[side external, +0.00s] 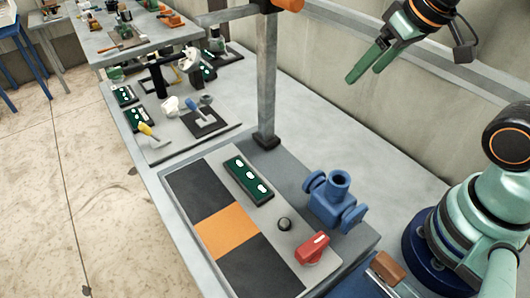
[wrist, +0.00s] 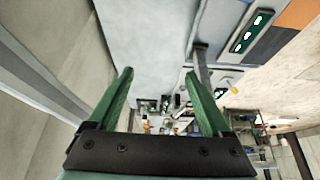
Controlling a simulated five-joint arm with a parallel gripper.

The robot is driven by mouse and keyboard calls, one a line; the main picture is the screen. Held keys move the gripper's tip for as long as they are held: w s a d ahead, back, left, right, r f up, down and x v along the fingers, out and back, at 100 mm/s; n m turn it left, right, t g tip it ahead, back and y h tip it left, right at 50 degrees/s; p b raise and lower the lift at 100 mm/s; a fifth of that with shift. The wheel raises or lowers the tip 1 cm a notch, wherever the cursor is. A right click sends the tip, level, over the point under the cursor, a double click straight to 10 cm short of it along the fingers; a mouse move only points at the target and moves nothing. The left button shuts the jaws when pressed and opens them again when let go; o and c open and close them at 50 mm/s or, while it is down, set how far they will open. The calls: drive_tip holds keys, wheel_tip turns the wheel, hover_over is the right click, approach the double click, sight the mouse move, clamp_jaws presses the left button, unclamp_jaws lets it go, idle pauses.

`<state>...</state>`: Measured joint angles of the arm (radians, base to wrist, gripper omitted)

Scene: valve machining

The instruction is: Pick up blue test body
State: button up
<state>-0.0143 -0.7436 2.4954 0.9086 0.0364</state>
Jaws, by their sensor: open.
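The blue test body (side external: 334,200) is a valve-shaped piece with flanged ends and an upright neck. It stands on the bench in the side view, right of the panel with the red handle. My gripper (side external: 359,76) is high at the upper right of the side view, well above and behind the body, with green fingers apart and nothing between them. In the wrist view my gripper (wrist: 163,97) also shows its two fingers spread and empty. The blue test body does not show in the wrist view.
A grey post (side external: 267,85) rises from the bench between my gripper and the far work area. A red handle (side external: 312,248), a black knob (side external: 284,224) and a green-and-white block (side external: 248,180) sit near the body. The bench along the wall (side external: 345,130) is clear.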

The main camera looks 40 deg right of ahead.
drive_tip(key=s+a+f+m+g+y, duration=0.1)
drive_tip(key=s+a+m+g, duration=0.25)
drive_tip(key=a, duration=0.35)
drive_tip(key=m+g+h, duration=0.1)
drive_tip(key=m+g, duration=0.1)
drive_tip(key=m, duration=0.6)
hover_over(337, 183)
drive_tip(key=shift+n, duration=0.25)
drive_tip(key=f, duration=1.2)
drive_tip(key=shift+s+a+f, duration=0.4)
clamp_jaws()
drive_tip(key=shift+w+r, duration=0.1)
